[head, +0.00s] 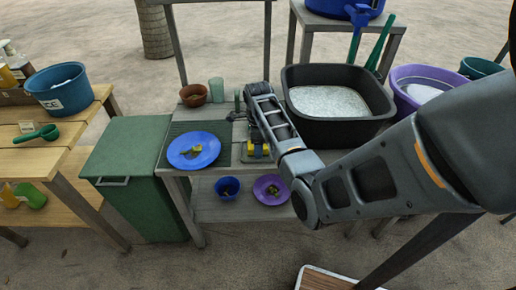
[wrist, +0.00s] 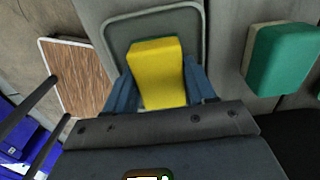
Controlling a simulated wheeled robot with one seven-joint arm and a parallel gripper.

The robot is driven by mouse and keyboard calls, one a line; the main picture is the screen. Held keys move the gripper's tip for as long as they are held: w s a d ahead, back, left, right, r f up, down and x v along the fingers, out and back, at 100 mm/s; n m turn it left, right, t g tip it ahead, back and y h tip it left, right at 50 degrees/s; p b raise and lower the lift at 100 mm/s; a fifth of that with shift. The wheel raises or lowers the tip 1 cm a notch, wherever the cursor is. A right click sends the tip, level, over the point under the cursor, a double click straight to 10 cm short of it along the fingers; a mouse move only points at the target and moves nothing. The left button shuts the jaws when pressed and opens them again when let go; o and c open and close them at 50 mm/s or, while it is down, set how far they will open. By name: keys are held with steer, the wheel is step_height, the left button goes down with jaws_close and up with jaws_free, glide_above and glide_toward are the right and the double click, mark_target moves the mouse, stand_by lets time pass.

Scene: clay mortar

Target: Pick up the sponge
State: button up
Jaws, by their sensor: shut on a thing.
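A yellow sponge (wrist: 156,78) with a green layer along its top edge sits between the two blue fingers of my gripper (wrist: 163,86) in the wrist view. The gripper is shut on it. In the head view my gripper (head: 257,150) is low over the grey workbench, right of the blue plate, with the yellow of the sponge (head: 266,150) showing beneath it. My arm hides part of that area. A grey rimmed tray (wrist: 196,24) lies behind the sponge in the wrist view. I cannot tell whether the sponge touches it.
A green and cream block (wrist: 281,59) lies to the right in the wrist view. A black tub (head: 338,126) stands right of my gripper on the bench. A blue plate (head: 194,160) with scraps lies left. A brown pot (head: 194,96) and green cup (head: 217,90) stand behind.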

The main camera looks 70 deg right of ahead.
steer(key=shift+r, duration=0.1)
step_height(320, 180, up, 10)
steer(key=shift+f, duration=0.1)
stand_by(0.5)
